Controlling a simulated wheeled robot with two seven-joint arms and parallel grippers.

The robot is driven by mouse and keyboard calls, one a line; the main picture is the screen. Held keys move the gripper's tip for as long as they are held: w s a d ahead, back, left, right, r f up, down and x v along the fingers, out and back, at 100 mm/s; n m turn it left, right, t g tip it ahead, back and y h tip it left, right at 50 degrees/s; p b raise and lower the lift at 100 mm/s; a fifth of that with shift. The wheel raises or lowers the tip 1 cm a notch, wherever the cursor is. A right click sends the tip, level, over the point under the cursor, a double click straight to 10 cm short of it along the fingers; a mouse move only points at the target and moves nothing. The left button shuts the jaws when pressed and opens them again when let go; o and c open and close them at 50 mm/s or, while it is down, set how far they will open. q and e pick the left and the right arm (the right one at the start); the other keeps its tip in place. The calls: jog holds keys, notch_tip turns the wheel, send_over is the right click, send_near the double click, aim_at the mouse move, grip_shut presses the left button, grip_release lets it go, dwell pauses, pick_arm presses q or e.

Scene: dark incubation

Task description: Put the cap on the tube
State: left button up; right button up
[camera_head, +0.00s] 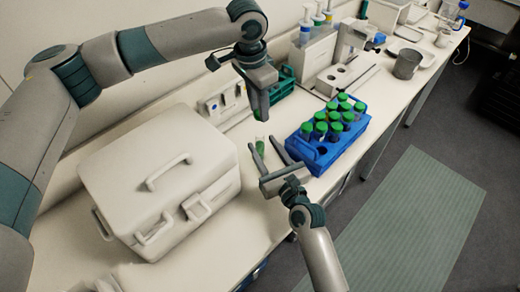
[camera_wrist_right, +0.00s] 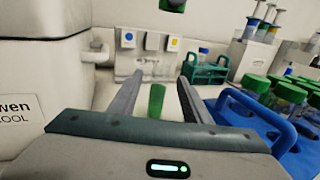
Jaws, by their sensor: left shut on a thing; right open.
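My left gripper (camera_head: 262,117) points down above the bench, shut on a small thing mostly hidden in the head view. In the right wrist view a dark green cap (camera_wrist_right: 172,5) shows at the top edge, cut off by the frame. My right gripper (camera_head: 264,156) is open, low over the bench, with nothing clamped. A slender green thing, seemingly the tube (camera_wrist_right: 156,102), shows between its fingers in the wrist view and also in the head view (camera_head: 260,147). The fingers appear apart from it. Its lower end is hidden by my gripper's body.
A blue rack (camera_head: 314,157) of green-capped tubes stands close right of my right gripper. A large white box (camera_head: 160,180) is at left. A teal rack (camera_head: 284,83), a small white panel box (camera_head: 222,103) and a pipette stand (camera_head: 312,50) are behind. The bench's front edge is near.

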jog(key=shift+x, duration=3.5)
jog(key=shift+c, duration=0.6)
grip_shut()
